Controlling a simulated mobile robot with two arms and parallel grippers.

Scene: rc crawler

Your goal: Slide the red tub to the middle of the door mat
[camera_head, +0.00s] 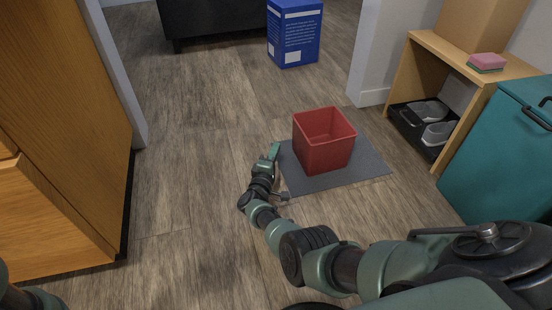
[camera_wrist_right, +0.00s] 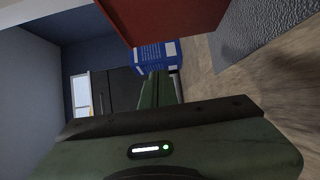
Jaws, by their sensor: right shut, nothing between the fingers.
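The red tub (camera_head: 324,142) is an open, square-topped box standing upright on the grey door mat (camera_head: 365,172). It sits around the middle of the mat, a little toward the far side. My right gripper (camera_head: 274,152) is shut and empty, low beside the mat's left edge, left of the tub with a small gap. In the right wrist view the tub's red wall (camera_wrist_right: 165,18) fills the top, with the mat (camera_wrist_right: 250,30) at the upper right and my shut fingers (camera_wrist_right: 154,88) below the tub. Only part of my left arm shows at the lower left; its gripper is out of view.
A blue box (camera_head: 293,35) stands at the back beyond the doorway. A wooden shelf (camera_head: 425,42) with a black tray of shoes (camera_head: 428,120) and a teal bin (camera_head: 497,150) are at the right. A wooden cabinet (camera_head: 60,120) is at the left. The floor left of the mat is clear.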

